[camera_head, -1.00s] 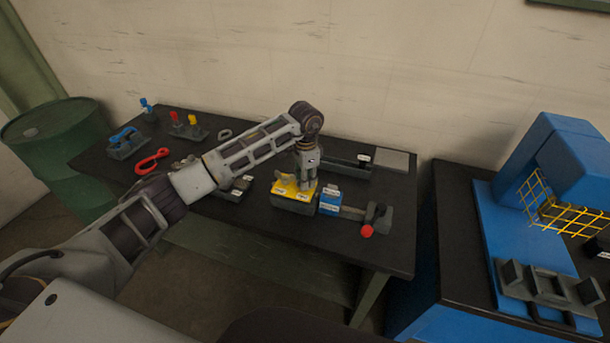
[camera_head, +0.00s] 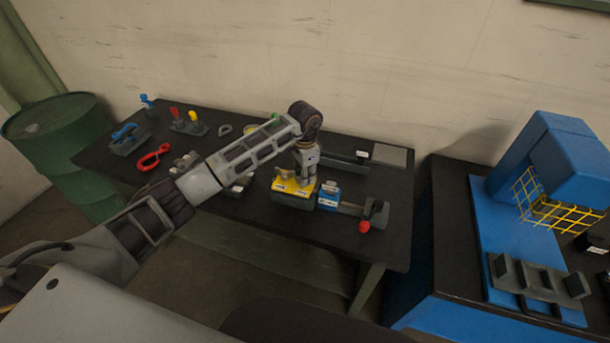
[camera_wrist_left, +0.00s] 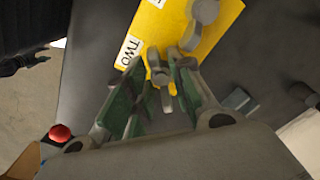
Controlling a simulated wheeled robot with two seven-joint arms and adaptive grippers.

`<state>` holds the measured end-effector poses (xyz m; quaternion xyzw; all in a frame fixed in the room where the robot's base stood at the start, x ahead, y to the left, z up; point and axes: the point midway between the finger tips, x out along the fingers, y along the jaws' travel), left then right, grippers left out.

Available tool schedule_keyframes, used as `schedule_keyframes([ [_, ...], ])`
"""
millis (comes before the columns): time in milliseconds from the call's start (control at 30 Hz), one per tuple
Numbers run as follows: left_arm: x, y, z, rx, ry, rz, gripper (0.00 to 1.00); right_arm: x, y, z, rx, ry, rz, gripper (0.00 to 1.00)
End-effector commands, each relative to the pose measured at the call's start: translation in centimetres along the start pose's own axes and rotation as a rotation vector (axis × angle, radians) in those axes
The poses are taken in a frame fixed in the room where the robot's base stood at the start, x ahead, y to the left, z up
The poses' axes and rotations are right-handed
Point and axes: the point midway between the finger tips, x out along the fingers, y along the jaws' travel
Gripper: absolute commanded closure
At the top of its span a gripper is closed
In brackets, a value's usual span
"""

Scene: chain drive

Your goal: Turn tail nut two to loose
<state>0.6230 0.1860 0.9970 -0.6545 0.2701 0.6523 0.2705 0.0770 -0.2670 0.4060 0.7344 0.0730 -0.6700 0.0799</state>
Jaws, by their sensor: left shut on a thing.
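A yellow-topped block (camera_head: 280,187) stands on the dark table, with grey winged nuts on top. In the left wrist view its yellow plate (camera_wrist_left: 180,42) carries a label reading TWO (camera_wrist_left: 130,50). Tail nut two (camera_wrist_left: 158,74) is beside that label, between the fingers of my left gripper (camera_wrist_left: 162,88). My left gripper (camera_head: 305,179) points down onto the right part of the block and is shut on this nut. A second nut (camera_wrist_left: 203,12) stands farther along the plate, clear of the fingers. The exact turn of the held nut is hard to tell. My right gripper is not in view.
A blue block (camera_head: 329,194) stands close to the right of the yellow one, with a red knob (camera_head: 364,226) near the front edge. Red (camera_head: 154,157) and other small parts lie at the left. A blue machine (camera_head: 550,160) with a yellow grid stands right.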

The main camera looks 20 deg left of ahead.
Motion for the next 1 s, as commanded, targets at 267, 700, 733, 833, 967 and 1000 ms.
schedule_keyframes([
  [267,0.4,0.2,0.2,0.002,-0.008,0.005,0.7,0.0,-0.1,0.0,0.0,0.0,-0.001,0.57],
  [700,-1.0,0.0,0.1,0.001,-0.003,0.001,0.7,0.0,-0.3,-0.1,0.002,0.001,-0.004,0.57],
  [733,-1.3,0.0,0.1,0.001,-0.003,0.001,0.7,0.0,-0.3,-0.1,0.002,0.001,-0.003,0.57],
  [833,-2.3,0.0,0.1,0.001,-0.004,0.001,0.7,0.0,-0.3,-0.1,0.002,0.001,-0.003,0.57],
  [967,-3.7,0.1,0.0,0.002,-0.004,0.003,0.7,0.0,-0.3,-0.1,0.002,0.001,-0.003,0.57],
  [1000,-4.2,0.1,0.0,0.002,-0.003,0.003,0.7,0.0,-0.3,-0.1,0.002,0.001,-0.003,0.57],
])
